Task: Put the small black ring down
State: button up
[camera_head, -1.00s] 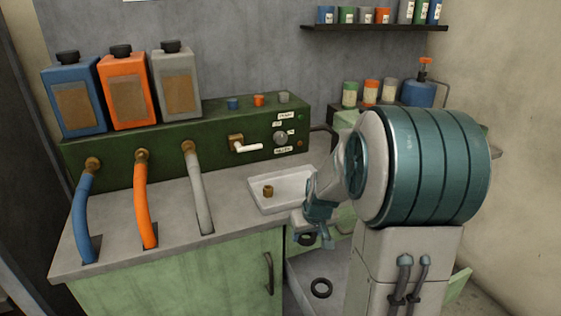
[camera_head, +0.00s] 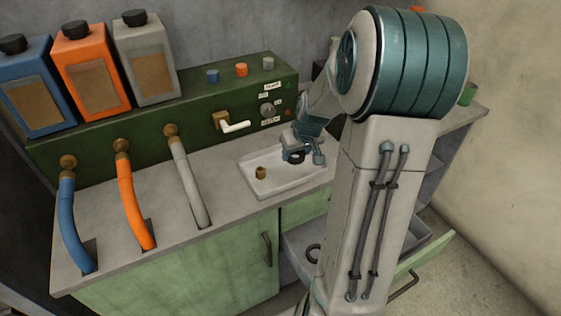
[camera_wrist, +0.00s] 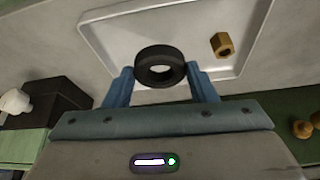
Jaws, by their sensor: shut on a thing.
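The small black ring (camera_wrist: 160,67) is held between the two blue fingers of my gripper (camera_wrist: 162,85) in the wrist view. In the head view my gripper (camera_head: 304,158) is over the right part of the white tray (camera_head: 262,188), with the ring (camera_head: 294,156) at its fingers. The ring appears to be above the tray; I cannot tell the exact gap. A brass nut (camera_head: 260,173) lies in the tray's left part, apart from the ring, and it also shows in the wrist view (camera_wrist: 222,44).
Another black ring (camera_head: 313,254) lies in the open drawer (camera_head: 296,240) below the counter. The green panel (camera_head: 200,115) with a white-handled tap (camera_head: 235,125) stands behind the tray. Blue, orange and grey hoses (camera_head: 188,180) run down at the left.

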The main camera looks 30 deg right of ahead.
send_over(280, 168)
jog(key=s, duration=0.1)
notch_tip(280, 168, down, 3)
jog(key=shift+s, duration=0.15)
jog(key=shift+f, duration=2)
jog(key=shift+f, duration=0.15)
jog(key=o, duration=0.9)
jog(key=shift+o, duration=0.2)
